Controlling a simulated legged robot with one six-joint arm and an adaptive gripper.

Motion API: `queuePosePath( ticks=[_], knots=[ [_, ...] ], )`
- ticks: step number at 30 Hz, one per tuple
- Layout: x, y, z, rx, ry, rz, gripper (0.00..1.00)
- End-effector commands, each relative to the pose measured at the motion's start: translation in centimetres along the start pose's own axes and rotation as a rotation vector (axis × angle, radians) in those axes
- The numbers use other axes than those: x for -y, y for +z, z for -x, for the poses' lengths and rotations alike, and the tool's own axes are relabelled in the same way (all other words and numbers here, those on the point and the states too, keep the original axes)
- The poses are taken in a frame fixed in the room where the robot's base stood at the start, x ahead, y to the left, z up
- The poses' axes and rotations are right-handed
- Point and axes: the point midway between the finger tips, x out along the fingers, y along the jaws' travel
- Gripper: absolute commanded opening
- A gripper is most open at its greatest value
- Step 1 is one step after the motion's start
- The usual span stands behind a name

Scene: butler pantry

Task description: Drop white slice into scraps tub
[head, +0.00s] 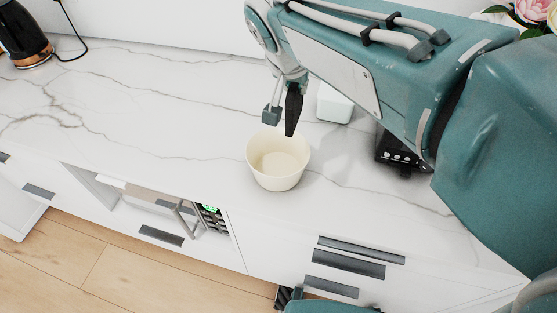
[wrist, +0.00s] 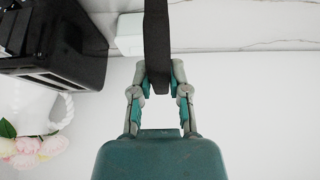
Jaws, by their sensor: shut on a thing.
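The scraps tub appears to be the cream, round, open bowl (head: 278,168) on the marble counter. Its inside looks empty. My gripper (head: 281,116) is above the tub's back rim, pointing down. It is shut on a thin, dark grey to black slab (head: 293,110), which hangs down over the tub's back part, apart from the tub's floor. In the wrist view the slab (wrist: 158,40) runs as a dark strip between the two fingers. It looks dark, not white, so I cannot tell if it is the white slice. I see no other slice.
A white block-like container (head: 335,103) stands just behind and right of the tub. A black toaster-like appliance (head: 400,155) sits to the right, partly behind my arm; flowers (head: 530,12) are at the far right. A dark kettle (head: 22,35) is far left. The left counter is clear.

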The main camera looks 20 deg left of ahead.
Motion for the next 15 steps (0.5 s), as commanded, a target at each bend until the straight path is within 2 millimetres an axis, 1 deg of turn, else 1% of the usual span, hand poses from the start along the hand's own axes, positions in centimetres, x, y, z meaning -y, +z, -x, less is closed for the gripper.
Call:
queuePosePath(
  ticks=[1,3,8,11,15],
  knots=[
    [0.5,0.9,0.2,0.0,-0.003,0.006,0.0],
    [0.8,1.7,0.2,0.0,-0.004,0.007,0.0],
    [1.1,2.5,0.2,0.0,-0.004,0.008,0.0],
    [1.1,2.9,-0.2,0.001,-0.003,0.008,0.0],
    [1.1,3.6,-1.6,0.003,-0.002,0.008,0.0]
  ],
)
